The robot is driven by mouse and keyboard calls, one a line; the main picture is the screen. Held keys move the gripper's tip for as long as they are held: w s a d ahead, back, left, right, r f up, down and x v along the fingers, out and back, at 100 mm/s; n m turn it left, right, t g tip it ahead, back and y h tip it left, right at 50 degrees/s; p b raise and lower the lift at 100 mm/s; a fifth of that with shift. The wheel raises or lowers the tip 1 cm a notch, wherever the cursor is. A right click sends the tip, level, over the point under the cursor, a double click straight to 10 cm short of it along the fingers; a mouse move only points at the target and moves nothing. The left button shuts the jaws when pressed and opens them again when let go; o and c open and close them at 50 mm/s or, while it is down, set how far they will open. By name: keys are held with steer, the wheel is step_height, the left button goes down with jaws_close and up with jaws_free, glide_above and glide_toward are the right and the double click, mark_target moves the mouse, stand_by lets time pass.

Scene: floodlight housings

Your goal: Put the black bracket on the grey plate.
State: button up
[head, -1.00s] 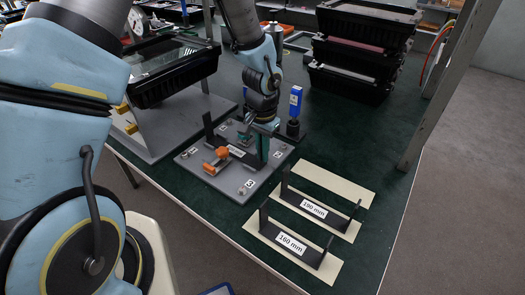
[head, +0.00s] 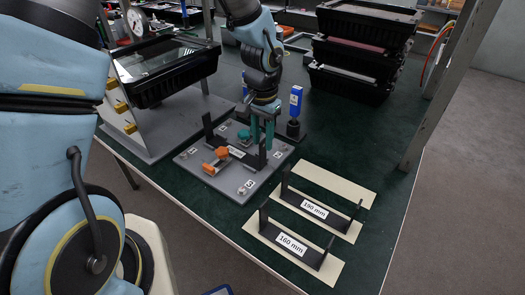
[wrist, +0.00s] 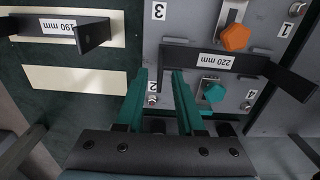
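The black bracket (head: 226,146), labelled 220 mm, sits on the grey plate (head: 225,184) with both end uprights pointing up. It lies between an orange knob (head: 221,153) and a green knob (head: 243,134). It also shows in the wrist view (wrist: 185,56), between the same two knobs, beyond my fingertips. My gripper (head: 263,128) is above the plate near the bracket's right upright. In the wrist view its teal fingers (wrist: 159,75) are apart, with a gap between them. Whether the bracket lies fully flat is hard to tell.
Two more black brackets, 190 mm (head: 315,209) and 160 mm (head: 291,243), lie on cream strips at the front right. One cream strip (head: 325,182) is bare. Blue-topped posts (head: 296,103) stand behind the plate. Stacked black crates (head: 352,52) stand at the back right.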

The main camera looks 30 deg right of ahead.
step_height(320, 180, up, 7)
steer(key=shift+r+b, duration=0.15)
steer(key=shift+b, duration=0.35)
steer(key=w+a+r+n, duration=0.1)
steer(key=w+a+n, duration=0.2)
steer(key=a, duration=0.7)
steer(key=w+a+r+n, duration=0.1)
steer(key=w+a+n, duration=0.2)
steer(key=a, duration=0.6)
steer(key=s+a+n+t, duration=0.1)
steer(key=a+n, duration=0.4)
steer(key=a, duration=0.8)
steer(key=shift+s+a+r+t, duration=0.2)
steer(key=shift+s+r+t, duration=0.15)
steer(key=shift+s, duration=0.45)
